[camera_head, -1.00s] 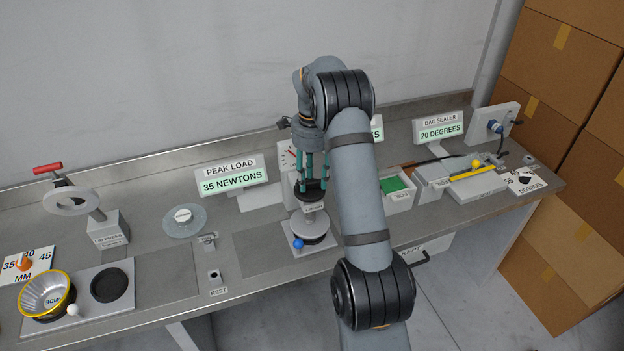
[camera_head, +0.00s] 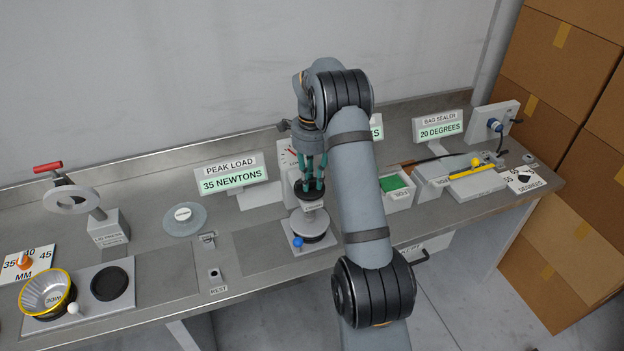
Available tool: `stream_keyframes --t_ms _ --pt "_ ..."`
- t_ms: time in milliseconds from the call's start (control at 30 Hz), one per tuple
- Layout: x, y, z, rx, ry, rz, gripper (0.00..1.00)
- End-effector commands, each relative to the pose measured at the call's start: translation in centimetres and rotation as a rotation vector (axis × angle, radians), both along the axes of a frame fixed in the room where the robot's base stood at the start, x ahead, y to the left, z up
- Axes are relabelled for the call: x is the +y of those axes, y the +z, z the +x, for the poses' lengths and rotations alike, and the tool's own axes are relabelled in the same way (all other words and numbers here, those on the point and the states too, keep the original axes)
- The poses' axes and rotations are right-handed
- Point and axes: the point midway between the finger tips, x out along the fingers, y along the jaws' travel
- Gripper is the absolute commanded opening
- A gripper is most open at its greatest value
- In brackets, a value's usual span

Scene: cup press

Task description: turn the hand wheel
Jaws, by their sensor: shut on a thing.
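A black hand wheel (camera_head: 307,191) sits on top of the small press in the middle of the bench. My gripper (camera_head: 312,183) points down over it, its teal fingers shut on the wheel. The fingers and my wrist hide part of the wheel. Below it the press has a pale round body (camera_head: 308,222) on a light base plate with a blue knob (camera_head: 298,242). The peak load display (camera_head: 232,178), left of the press, reads 35 newtons. My arm covers the area just right of the press.
A lid press (camera_head: 107,230) with a red handle and a yellow-rimmed bowl (camera_head: 29,299) stand at left. A grey disc (camera_head: 172,228) lies between. A bin with green contents (camera_head: 394,203) and the bag sealer (camera_head: 475,187) stand at right. Cardboard boxes (camera_head: 565,110) are stacked beyond.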

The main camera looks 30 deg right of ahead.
Motion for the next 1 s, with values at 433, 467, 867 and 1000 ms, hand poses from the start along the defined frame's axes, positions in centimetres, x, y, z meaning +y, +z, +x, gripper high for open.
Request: stream_keyframes --t_ms 433,467,867,1000 --pt "0.11 -0.5 0.15 -0.004 -0.11 -0.001 0.0" --pt "0.07 -0.46 0.12 -0.004 -0.132 -0.001 0.0" --pt "0.13 0.06 -0.05 -0.001 -0.176 0.0 0.22" --pt "0.13 0.05 -0.05 -0.001 -0.175 0.0 0.31"
